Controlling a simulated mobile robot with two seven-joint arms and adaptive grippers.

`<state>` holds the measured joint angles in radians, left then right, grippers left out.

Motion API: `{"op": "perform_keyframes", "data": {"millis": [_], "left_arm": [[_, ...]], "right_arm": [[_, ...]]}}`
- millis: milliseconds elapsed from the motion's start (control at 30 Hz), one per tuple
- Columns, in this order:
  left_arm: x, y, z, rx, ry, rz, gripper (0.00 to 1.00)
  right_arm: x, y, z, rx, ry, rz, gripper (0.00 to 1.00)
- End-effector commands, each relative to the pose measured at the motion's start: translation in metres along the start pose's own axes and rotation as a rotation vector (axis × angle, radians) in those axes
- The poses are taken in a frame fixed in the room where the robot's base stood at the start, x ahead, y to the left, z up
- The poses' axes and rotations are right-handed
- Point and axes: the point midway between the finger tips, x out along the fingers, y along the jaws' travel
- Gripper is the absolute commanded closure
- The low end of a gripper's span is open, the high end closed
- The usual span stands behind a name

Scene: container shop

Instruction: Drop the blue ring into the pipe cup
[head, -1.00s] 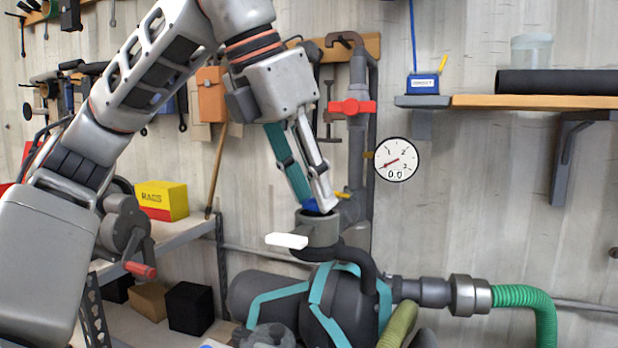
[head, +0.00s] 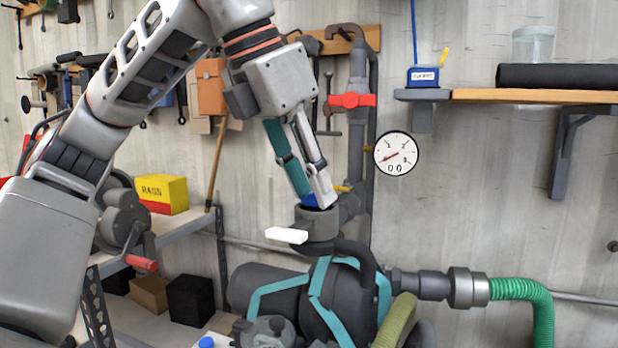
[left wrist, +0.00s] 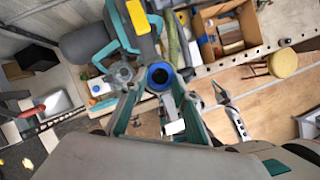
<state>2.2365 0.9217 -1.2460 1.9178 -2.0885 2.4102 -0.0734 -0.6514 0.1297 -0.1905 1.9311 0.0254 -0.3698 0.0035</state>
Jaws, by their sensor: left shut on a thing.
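My left gripper (head: 314,202) points down at the mouth of the grey pipe cup (head: 319,226), which has a white lever on its left side. The gripper is shut on the blue ring (head: 309,200), which shows between the fingertips at the cup's rim. The fingers hide much of the ring in the head view, and how deep it sits in the cup cannot be told. In the left wrist view the ring (left wrist: 149,77) appears as a blue circle around a dark hole, between the fingers.
A vertical pipe with a red valve handle (head: 352,100) and a round gauge (head: 396,153) stand just behind and right of the cup. A dark tank with teal straps (head: 335,310) lies below. A shelf (head: 520,96) is at upper right. The wall between is clear.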

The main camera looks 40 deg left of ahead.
Motion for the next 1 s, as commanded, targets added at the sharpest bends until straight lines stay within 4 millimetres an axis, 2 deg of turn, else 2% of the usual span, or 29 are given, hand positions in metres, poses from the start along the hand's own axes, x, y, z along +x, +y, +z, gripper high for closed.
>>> {"op": "perform_keyframes", "data": {"millis": [1000], "left_arm": [[0.0002,0.0004,0.0,-0.001,0.0,0.0,0.8]], "right_arm": [[-0.0029,0.0006,-0.005,0.002,0.003,0.001,1.0]]}}
